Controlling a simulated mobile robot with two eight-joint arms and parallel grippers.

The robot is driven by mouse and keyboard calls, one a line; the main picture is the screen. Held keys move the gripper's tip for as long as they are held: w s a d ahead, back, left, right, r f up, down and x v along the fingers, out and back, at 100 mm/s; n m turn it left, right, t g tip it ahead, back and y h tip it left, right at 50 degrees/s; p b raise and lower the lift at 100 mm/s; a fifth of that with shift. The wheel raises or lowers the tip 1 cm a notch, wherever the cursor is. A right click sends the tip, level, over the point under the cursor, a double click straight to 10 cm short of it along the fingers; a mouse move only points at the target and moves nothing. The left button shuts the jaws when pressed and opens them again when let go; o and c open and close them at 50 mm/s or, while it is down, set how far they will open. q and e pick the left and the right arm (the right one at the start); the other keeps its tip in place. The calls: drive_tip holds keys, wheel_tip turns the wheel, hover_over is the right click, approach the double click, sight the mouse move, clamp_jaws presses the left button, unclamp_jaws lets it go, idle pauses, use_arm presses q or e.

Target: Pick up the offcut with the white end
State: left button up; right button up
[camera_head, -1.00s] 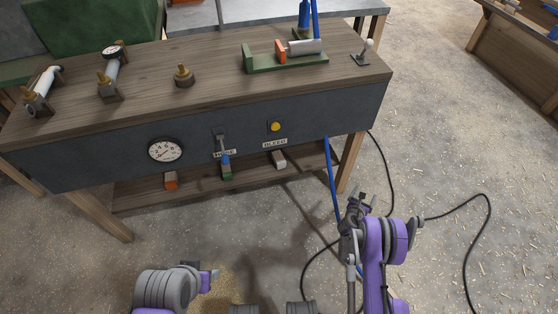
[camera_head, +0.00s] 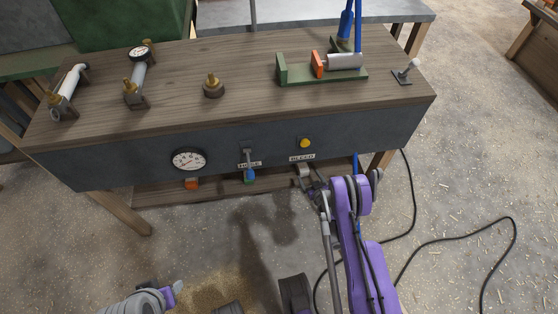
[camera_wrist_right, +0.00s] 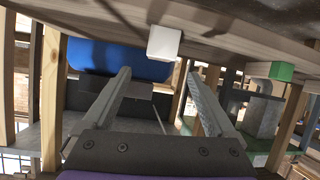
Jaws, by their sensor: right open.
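The offcut with the white end (camera_wrist_right: 164,42) shows in the right wrist view as a small white block face at the edge of the wooden shelf. In the head view the same offcut (camera_head: 301,169) lies under the BLEED label, partly covered by my right gripper (camera_head: 311,184). In the right wrist view my right gripper (camera_wrist_right: 160,82) is open and empty. The white end is beyond its fingertips and above them in the picture, sideways between the two fingers.
An offcut with a green end (camera_wrist_right: 281,71) and one with an orange end (camera_head: 191,184) lie on the same lower shelf (camera_head: 215,190). The bench front (camera_head: 110,172) with gauge and lever overhangs it. A blue hose and black cable run at the right.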

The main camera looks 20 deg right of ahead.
sight(303, 165)
drive_tip(key=shift+m, duration=0.6)
drive_tip(key=x, duration=0.1)
drive_tip(key=b+x, duration=0.1)
drive_tip(key=x, duration=0.3)
drive_tip(key=shift+a+r, duration=0.25)
drive_tip(key=x, duration=0.2)
drive_tip(key=b+x, duration=0.1)
drive_tip(key=x, duration=0.1)
drive_tip(key=b+x, duration=0.1)
drive_tip(key=shift+w+d+f, duration=0.25)
drive_tip(key=shift+d+f, duration=0.05)
drive_tip(key=shift+f, duration=0.05)
drive_tip(key=shift+w, duration=0.3)
clamp_jaws()
